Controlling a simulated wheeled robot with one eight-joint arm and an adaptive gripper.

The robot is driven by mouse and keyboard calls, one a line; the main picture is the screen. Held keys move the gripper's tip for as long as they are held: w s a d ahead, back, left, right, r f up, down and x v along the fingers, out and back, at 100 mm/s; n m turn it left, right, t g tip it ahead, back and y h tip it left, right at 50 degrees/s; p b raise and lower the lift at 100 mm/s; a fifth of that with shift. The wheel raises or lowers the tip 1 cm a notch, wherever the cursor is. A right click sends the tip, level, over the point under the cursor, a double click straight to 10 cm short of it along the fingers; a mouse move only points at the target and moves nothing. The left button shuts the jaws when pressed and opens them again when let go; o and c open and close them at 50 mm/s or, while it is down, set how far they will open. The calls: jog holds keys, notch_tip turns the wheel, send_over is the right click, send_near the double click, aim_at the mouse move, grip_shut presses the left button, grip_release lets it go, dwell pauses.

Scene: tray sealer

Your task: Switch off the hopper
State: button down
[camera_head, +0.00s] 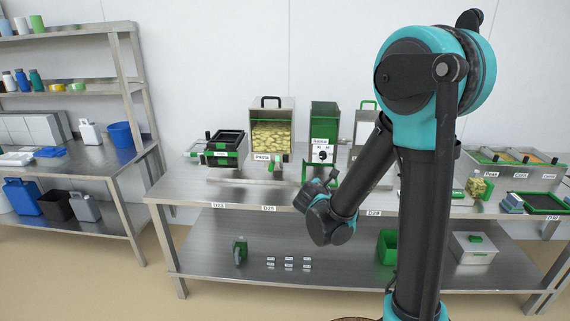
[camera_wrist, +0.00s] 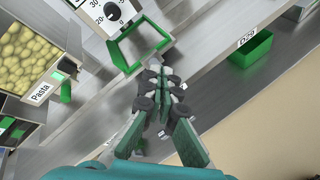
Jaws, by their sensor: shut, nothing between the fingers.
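My gripper (camera_head: 327,182) is in front of the middle of the bench, below the dial unit. In the wrist view my gripper (camera_wrist: 166,82) has its fingers together and empty, close under a green open frame (camera_wrist: 140,44). A green-backed unit labelled Sauce (camera_head: 323,120) carries a white panel with a black dial (camera_wrist: 112,12) and numbers around it. Left of it stands a steel hopper (camera_head: 271,104) full of pasta, labelled Pasta, with a green part (camera_wrist: 66,92) at its front. I cannot tell which unit the task's hopper is, nor any switch state.
A black-and-green tray machine (camera_head: 225,147) stands left of the pasta hopper. Bins labelled Peas and Corn (camera_head: 515,163) are on the right. A green bin (camera_head: 387,246) is on the lower shelf. My arm hides part of the bench right of centre.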

jog(key=w+a+r+n+t+y, duration=0.1)
jog(key=w+a+n+t+y, duration=0.2)
jog(key=a+n, duration=0.8)
jog(key=a, duration=0.4)
jog(key=shift+w+a+r+t, duration=0.15)
jog(key=shift+a+r+t, duration=0.1)
jog(key=shift+t, duration=0.15)
send_near(286, 159)
jog(key=w, duration=0.2)
jog(key=w+f, duration=0.1)
jog(key=w, duration=0.2)
jog(key=shift+w+f, duration=0.1)
jog(key=shift+w, duration=0.65)
jog(key=shift+w+r+g, duration=0.35)
jog(key=shift+g, duration=0.15)
